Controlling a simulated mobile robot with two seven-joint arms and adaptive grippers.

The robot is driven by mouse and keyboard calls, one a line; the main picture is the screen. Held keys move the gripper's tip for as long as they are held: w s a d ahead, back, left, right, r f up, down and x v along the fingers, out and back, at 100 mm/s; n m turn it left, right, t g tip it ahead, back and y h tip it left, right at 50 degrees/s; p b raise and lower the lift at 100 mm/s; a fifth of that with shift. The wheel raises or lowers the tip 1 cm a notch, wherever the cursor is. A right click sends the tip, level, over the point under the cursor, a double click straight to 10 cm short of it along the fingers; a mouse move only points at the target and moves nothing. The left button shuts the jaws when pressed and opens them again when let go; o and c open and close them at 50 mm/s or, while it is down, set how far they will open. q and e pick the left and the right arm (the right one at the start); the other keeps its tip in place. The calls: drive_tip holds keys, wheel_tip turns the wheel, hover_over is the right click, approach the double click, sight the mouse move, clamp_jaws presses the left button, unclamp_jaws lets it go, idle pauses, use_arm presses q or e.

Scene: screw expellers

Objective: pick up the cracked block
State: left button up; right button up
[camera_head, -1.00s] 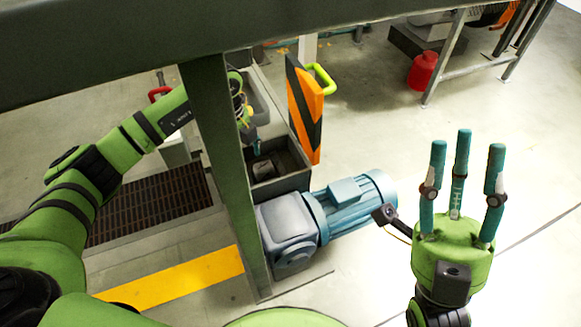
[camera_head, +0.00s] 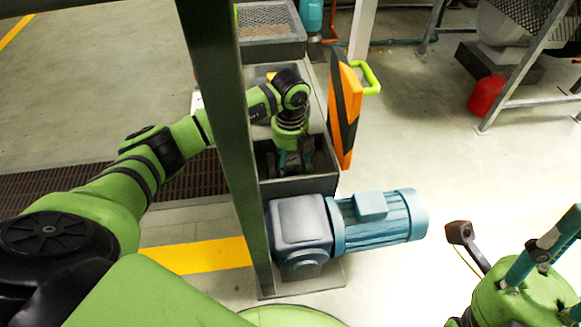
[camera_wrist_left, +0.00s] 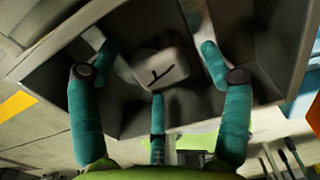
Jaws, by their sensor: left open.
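The cracked block (camera_wrist_left: 160,66) is a pale grey block with a dark forked crack on its face. In the left wrist view it lies inside a grey open bin (camera_wrist_left: 42,78). My left gripper (camera_head: 291,158) reaches down into this bin in the head view. Its teal fingers (camera_wrist_left: 155,80) are spread open around the block, one on each side and one below, with no clear contact. In the head view the gripper hides the block. My right gripper (camera_head: 545,245) is at the lower right, partly cut off by the frame, with its visible fingers spread apart.
A blue motor with a grey gearbox (camera_head: 300,222) stands just in front of the bin. An orange and black striped panel (camera_head: 345,110) rises to the bin's right. A dark green post (camera_head: 222,120) stands left of the bin. A red container (camera_head: 487,95) is far right.

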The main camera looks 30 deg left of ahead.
use_arm(q)
drive_tip(key=c, duration=1.4)
drive_tip(key=shift+r, duration=0.15)
